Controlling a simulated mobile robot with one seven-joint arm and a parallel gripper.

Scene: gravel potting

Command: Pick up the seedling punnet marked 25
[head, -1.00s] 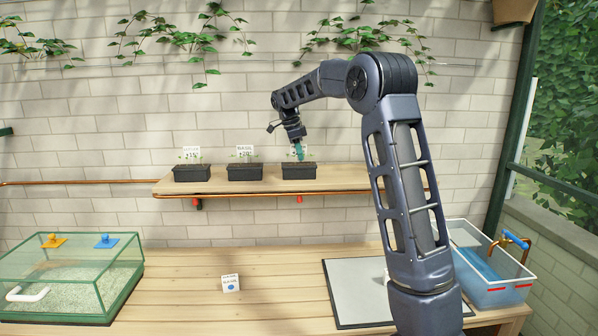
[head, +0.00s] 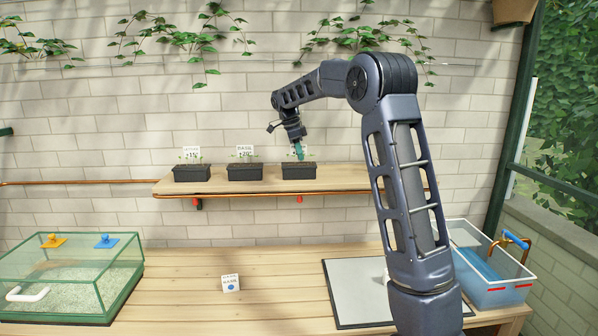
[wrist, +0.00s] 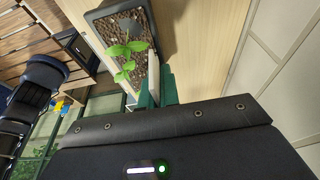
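Three dark seedling punnets stand in a row on the wooden shelf. The left punnet (head: 192,173) has a card that seems to read 15, and the middle punnet (head: 245,173) one that seems to read 20. The right punnet (head: 299,172) has a white card mostly hidden behind my gripper (head: 299,152), so I cannot read its number. In the wrist view, the punnet (wrist: 118,27) shows brown gravel and a green seedling. My gripper's green fingers (wrist: 157,92) lie close on both sides of its white card (wrist: 153,66) and appear shut on it. The punnet rests on the shelf.
The shelf (head: 350,180) has a copper pipe along its front. Below, the bench (head: 190,270) holds a glass gravel box (head: 120,282) at left, a small white marked block (head: 231,284), a grey mat (head: 345,295), and a water tub (head: 500,292) at right.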

